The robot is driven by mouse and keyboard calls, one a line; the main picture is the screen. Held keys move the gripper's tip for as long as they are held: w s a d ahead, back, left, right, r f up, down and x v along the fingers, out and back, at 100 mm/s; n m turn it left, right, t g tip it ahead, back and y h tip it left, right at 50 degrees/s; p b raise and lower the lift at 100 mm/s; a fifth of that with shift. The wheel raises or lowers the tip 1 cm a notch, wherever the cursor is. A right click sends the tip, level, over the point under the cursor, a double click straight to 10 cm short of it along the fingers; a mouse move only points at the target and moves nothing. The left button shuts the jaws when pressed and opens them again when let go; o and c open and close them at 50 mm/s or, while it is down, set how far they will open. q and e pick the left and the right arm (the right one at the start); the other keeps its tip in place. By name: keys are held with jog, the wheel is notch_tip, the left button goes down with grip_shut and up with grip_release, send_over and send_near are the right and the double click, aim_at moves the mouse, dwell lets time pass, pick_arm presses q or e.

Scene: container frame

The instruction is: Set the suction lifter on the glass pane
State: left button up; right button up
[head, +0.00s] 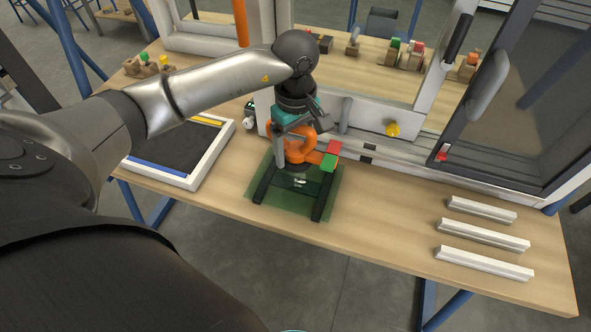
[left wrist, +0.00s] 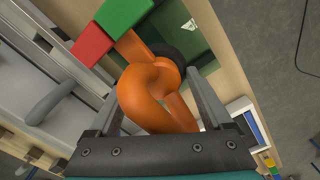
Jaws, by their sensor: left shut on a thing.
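The suction lifter (head: 301,150) is orange, with a red block and a green block on one end and a dark cup below. My left gripper (head: 290,135) is shut on its orange handle, which also shows between the fingers in the left wrist view (left wrist: 158,95). The glass pane (head: 331,204) is a greenish see-through sheet with dark bars, flat on the wooden table. The lifter is over the pane's back half; I cannot tell whether its cup touches the glass. In the left wrist view the pane (left wrist: 193,45) shows behind the lifter. My right gripper is not in view.
A white-edged tray (head: 206,160) lies left of the pane. Several white profiles (head: 485,262) lie at the right. The table (head: 385,225) is bare between pane and profiles.

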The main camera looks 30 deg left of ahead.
aim_at(296, 180)
pick_arm(q)
notch_tip(296, 180, down, 7)
jog(key=shift+f+b, duration=0.2)
jog(key=shift+b, duration=0.25)
jog(key=shift+f, duration=0.2)
jog(key=shift+f, duration=0.15)
jog(key=o, duration=1.6)
jog(key=shift+c, duration=0.2)
